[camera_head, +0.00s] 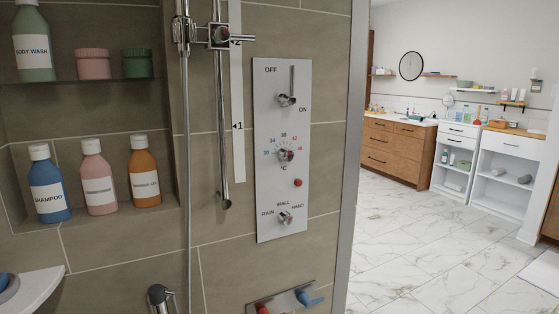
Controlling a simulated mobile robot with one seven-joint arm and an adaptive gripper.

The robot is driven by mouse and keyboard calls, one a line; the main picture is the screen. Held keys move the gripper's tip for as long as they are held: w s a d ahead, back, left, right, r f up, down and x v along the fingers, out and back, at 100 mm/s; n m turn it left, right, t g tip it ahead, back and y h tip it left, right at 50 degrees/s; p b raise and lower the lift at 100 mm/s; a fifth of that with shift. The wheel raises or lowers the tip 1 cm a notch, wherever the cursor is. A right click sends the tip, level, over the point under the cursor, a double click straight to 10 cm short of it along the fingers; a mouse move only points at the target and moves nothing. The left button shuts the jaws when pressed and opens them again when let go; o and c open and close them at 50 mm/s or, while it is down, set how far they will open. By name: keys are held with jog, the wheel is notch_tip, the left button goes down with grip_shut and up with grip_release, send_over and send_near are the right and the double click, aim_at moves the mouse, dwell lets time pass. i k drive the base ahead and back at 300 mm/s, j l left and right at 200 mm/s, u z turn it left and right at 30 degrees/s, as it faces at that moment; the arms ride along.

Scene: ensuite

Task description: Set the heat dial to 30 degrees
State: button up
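The heat dial (286,155) is a round metal knob in the middle of a pale control panel (263,215) on the tiled shower wall. Temperature numbers are printed in an arc around it, blue at the left, where 30 seems to be, and red at the right. Its exact setting is too small to tell. Above it is a lever (287,100) marked OFF and ON. Below it are a red button (298,183) and a selector knob (286,218) marked RAIN, WALL and HAND. My gripper is not in view.
A shower rail (223,130) and hose (187,200) run down just left of the panel. Bottles stand in a wall niche at the left. Below the panel is a plate (280,300) with red and blue handles. Open marble floor (410,250) lies at the right.

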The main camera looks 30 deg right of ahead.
aim_at(285, 155)
jog(key=i+l+z, duration=0.1)
jog(key=z, duration=0.3)
jog(key=i+l+z, duration=0.1)
jog(key=l+z, duration=0.25)
jog(key=i+z, duration=0.1)
jog(key=z, duration=0.3)
jog(key=i+l, duration=0.05)
